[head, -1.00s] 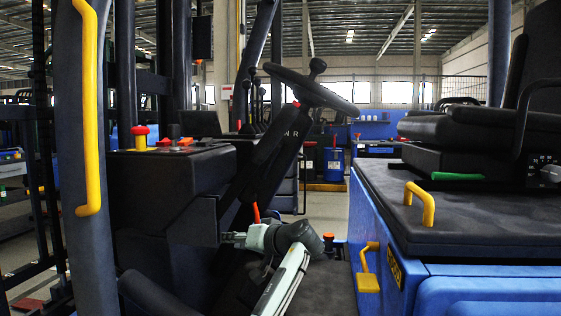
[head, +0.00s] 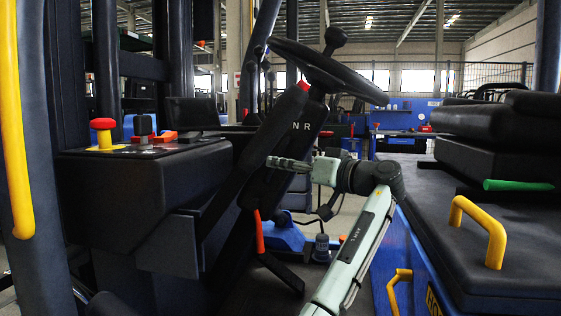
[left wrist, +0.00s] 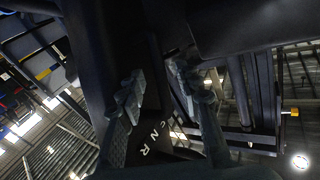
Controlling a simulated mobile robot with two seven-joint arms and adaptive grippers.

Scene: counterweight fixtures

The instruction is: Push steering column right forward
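The black steering column (head: 268,178) leans up to the right and carries the dark steering wheel (head: 328,72) with a knob. White letters mark its upper part, and they also show on the column in the left wrist view (left wrist: 158,138). My left gripper (head: 275,163) points left, its fingers overlapping the column's middle in the head view. In the left wrist view its two fingers (left wrist: 160,90) are spread apart with nothing held between them. I cannot tell whether they touch the column. My right gripper is in neither view.
A black console (head: 140,195) with a red-topped yellow button (head: 103,132) stands left of the column. An orange-red lever (head: 259,232) sits low on the column. The seat (head: 490,130) and a yellow handle (head: 480,228) are at right. Open floor shows behind my arm.

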